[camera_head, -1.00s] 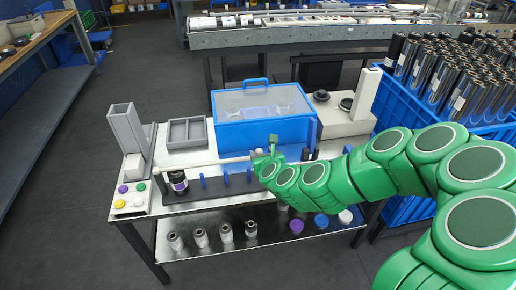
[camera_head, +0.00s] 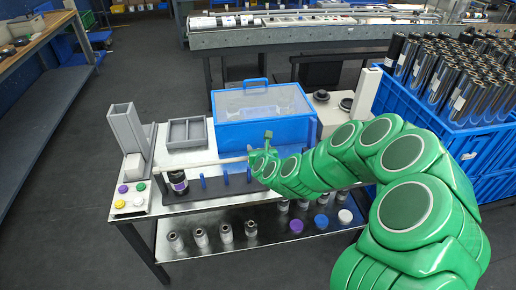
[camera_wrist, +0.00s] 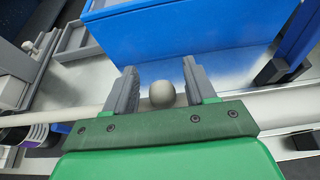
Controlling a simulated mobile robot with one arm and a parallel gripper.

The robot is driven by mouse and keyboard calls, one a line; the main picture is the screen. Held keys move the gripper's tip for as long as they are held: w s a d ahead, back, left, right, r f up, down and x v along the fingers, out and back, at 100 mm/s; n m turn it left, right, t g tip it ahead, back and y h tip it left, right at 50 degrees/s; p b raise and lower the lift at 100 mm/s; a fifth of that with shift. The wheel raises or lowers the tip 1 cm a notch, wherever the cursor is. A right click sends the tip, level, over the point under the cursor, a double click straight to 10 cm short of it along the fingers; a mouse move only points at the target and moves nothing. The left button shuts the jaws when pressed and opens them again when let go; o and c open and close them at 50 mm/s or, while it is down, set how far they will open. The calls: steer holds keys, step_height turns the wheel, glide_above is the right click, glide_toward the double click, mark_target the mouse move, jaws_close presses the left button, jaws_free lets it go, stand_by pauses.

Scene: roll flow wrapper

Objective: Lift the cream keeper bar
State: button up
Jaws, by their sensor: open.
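The cream keeper bar (camera_head: 208,162) is a long, thin rod lying level above the front of the metal bench, reaching right from the grey post to my gripper. In the wrist view the bar (camera_wrist: 85,113) crosses the picture, with a round cream knob (camera_wrist: 162,94) on it. My gripper (camera_head: 263,147) is at the bar's right part. In the wrist view my gripper (camera_wrist: 161,68) is open, with one grey finger on each side of the knob and small gaps between. My gripper's green body hides the bar's middle there.
A blue box with a clear lid (camera_head: 262,117) stands just behind the bar. Blue pegs (camera_head: 226,176) and a black roll (camera_head: 178,182) stand below it. A grey post (camera_head: 123,128), a button panel (camera_head: 130,199) and a grey tray (camera_head: 187,134) are to the left.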

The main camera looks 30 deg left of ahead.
steer(key=shift+w+a+f, duration=0.15)
steer(key=shift+w+a, duration=0.2)
jaws_close()
